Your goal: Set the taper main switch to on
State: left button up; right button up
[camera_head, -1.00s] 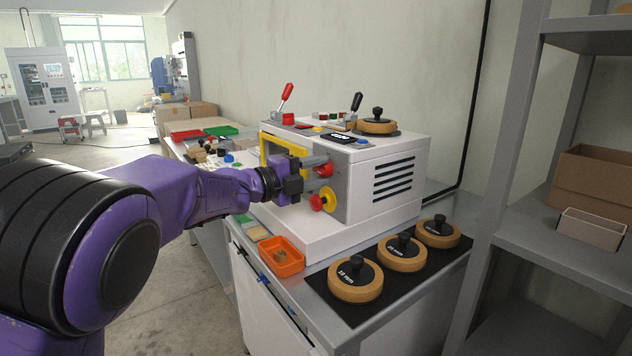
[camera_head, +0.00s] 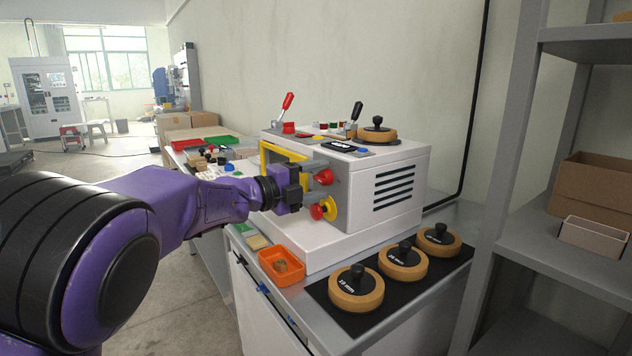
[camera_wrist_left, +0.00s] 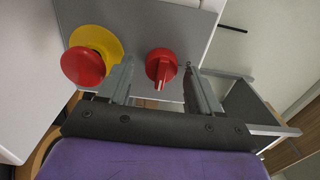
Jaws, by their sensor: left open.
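The main switch is a red rotary knob (camera_head: 323,176) on the grey side panel of the white machine (camera_head: 345,228). In the left wrist view the knob (camera_wrist_left: 162,66) has a white mark at its lower end. My left gripper (camera_head: 313,179) is open, with one finger on each side of the knob. In the left wrist view its fingers (camera_wrist_left: 158,85) reach toward the panel with visible gaps to the knob. I cannot tell how deep they reach around it. A red mushroom button (camera_head: 317,212) on a yellow disc sits below the knob, beside the lower finger. My right gripper is out of view.
A yellow frame (camera_head: 281,152) and levers on top belong to the machine. An orange tray (camera_head: 270,270) and several wooden discs with black knobs (camera_head: 356,306) lie on the bench in front. A grey shelf (camera_head: 562,258) stands at the right.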

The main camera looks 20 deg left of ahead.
pick_arm(q)
jog(key=v, duration=1)
jog(key=shift+a+b, duration=0.2)
jog(key=shift+b, duration=0.1)
jog(key=shift+s, duration=0.15)
